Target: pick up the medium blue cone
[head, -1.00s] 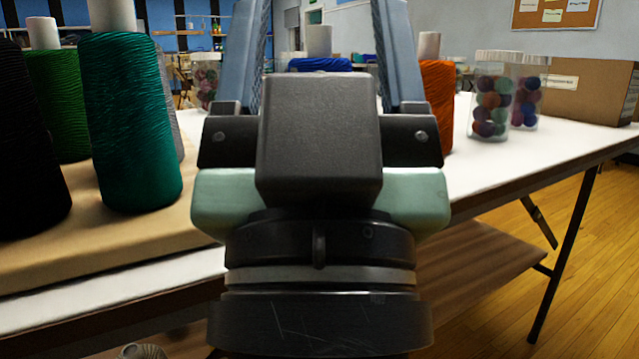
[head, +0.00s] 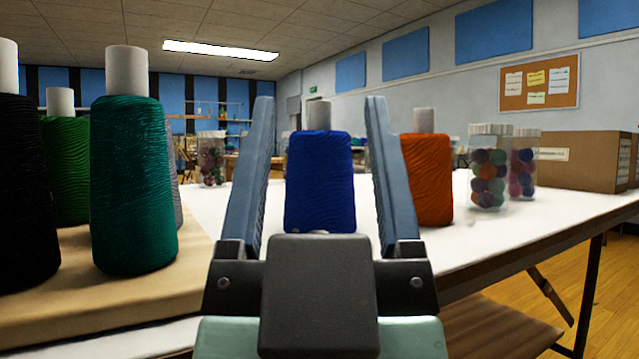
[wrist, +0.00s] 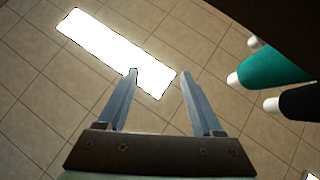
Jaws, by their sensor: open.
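The blue cone (head: 320,182) stands upright on the white table, with a pale core tip on top. In the head view it shows between the two fingers of my gripper (head: 320,99), which is open and empty. The fingers look nearer to the camera than the cone, and no contact shows. In the wrist view my gripper (wrist: 159,72) is open against the ceiling, and the blue cone does not show there.
An orange cone (head: 429,180) stands just right of the right finger. Teal (head: 133,185), green (head: 66,170) and black (head: 22,190) cones stand on a tan board at left. Jars of balls (head: 489,170) and a cardboard box (head: 585,162) are at right. White table (head: 470,238) shows between.

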